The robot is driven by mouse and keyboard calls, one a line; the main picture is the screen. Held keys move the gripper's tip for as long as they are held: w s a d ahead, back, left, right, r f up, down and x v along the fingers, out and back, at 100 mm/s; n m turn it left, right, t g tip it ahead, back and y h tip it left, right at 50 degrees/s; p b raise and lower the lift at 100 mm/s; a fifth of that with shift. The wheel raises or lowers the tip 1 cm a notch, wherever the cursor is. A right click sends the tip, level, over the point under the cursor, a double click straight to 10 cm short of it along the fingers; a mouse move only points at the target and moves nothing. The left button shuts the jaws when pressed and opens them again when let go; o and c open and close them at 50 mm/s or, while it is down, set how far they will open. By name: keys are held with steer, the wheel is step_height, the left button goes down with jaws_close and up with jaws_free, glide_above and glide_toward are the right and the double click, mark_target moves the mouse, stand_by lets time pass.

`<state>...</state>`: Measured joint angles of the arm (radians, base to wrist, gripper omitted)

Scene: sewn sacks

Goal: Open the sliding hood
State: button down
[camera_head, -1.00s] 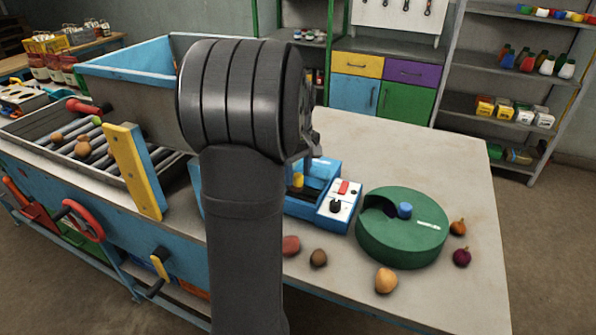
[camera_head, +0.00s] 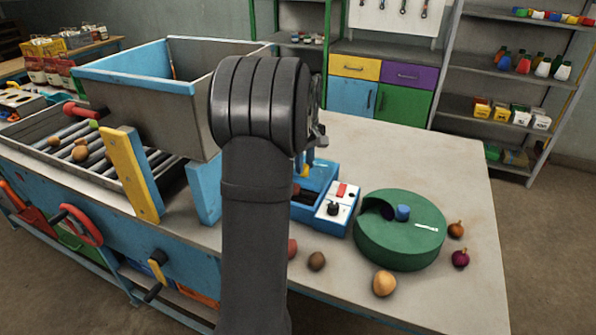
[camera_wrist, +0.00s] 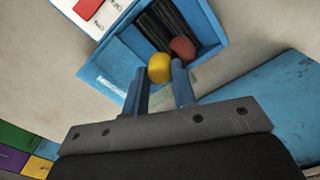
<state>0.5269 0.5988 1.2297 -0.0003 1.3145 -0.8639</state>
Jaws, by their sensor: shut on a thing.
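A small blue machine (camera_head: 310,210) with a white control panel (camera_head: 333,210) stands on the table, partly behind my arm. In the wrist view its blue box (camera_wrist: 207,22) is open at the top and shows a dark ribbed inside with a red-brown lump (camera_wrist: 182,48). In the head view, my gripper (camera_head: 307,162) is over the machine's far side. The hood's outline is hard to make out against the blue box.
A round green drum (camera_head: 400,245) stands right of the machine. Several onions and lumps, such as a tan one (camera_head: 384,283), lie near the front edge. A hopper (camera_head: 185,95) and roller tray (camera_head: 75,150) are at left. The table's back right (camera_head: 440,160) is clear.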

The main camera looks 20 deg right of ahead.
steer(key=w+d, duration=0.3)
steer(key=c, duration=1.2)
jaws_free()
steer(key=shift+o, duration=0.2)
steer(key=shift+r, duration=0.15)
step_height(320, 180, up, 17)
step_height(320, 180, down, 17)
steer(key=shift+f, duration=0.15)
